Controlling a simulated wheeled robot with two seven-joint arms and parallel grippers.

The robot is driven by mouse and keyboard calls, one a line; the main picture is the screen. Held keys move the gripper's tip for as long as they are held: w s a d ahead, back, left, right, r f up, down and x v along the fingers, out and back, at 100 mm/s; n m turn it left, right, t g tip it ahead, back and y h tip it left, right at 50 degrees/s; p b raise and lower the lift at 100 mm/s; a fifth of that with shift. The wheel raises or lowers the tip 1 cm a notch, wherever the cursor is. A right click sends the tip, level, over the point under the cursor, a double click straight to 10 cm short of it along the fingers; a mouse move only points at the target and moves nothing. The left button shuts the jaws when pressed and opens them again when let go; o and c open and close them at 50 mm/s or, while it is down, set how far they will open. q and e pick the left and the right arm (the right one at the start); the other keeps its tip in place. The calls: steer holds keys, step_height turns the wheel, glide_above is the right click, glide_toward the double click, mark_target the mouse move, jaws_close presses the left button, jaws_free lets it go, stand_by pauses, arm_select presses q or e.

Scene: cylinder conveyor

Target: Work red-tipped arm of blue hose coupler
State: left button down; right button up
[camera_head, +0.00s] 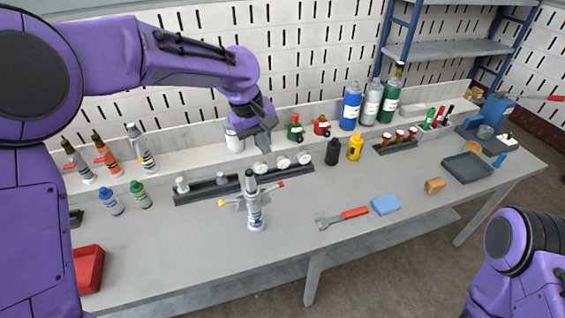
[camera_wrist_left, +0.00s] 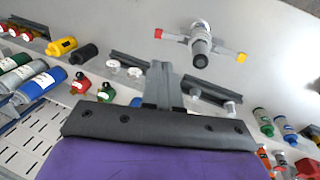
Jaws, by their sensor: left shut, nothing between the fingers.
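The hose coupler (camera_head: 255,208) stands upright on the grey bench, with a grey body, a dark top and a blue marking near its base. Its red-tipped arm (camera_head: 272,187) points right and its yellow-tipped arm (camera_head: 230,202) points left. In the left wrist view the coupler (camera_wrist_left: 201,45) is beyond the fingers, red tip (camera_wrist_left: 159,33) on the left, yellow tip (camera_wrist_left: 241,57) on the right. My left gripper (camera_head: 263,145) is shut and empty, above and behind the coupler, apart from it; its fingers (camera_wrist_left: 163,72) show together. My right gripper is out of view.
Behind the coupler lies a dark rack (camera_head: 243,183) with several white and grey pieces. A red-handled wrench (camera_head: 343,218) and blue sponge (camera_head: 385,204) lie to the right. A red bin (camera_head: 89,268) is at left. The bench front is mostly clear.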

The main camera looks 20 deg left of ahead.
arm_select(q)
steer(key=p, duration=0.2)
glide_toward(280, 184)
steer(key=x, duration=0.7)
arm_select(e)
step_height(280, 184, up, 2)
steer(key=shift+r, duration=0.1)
